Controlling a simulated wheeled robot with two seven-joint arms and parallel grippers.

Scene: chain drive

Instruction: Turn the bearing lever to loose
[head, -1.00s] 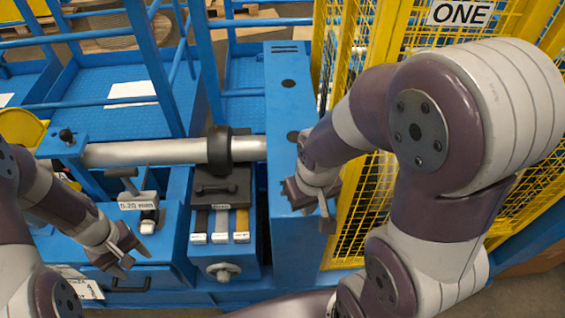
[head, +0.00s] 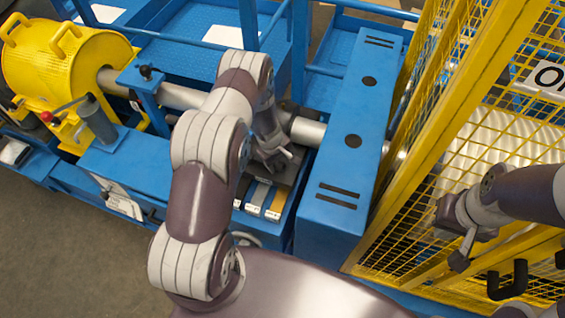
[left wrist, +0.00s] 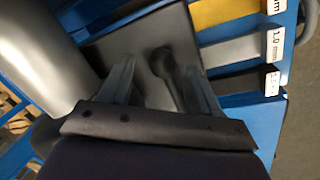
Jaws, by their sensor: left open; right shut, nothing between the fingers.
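A dark lever-like handle with a rounded end (left wrist: 163,64) lies on a dark plate (left wrist: 103,48) beside the steel shaft. I see no loose or tight marking on it. My left gripper (head: 281,160) is open over this plate. In the left wrist view the left gripper (left wrist: 158,75) has one finger on each side of the handle, and I cannot tell whether they touch it. In the head view my arm and gripper hide most of the plate and handle. My right gripper (head: 462,258) is shut and empty, by the yellow mesh fence at the right.
The steel shaft (head: 307,131) runs just behind the plate. Labelled coloured strips (head: 264,198) lie in front of it. A tall blue housing (head: 335,200) stands close on the right, then the yellow fence (head: 440,120). A yellow drum cover (head: 75,70) is far left. Floor at lower left is clear.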

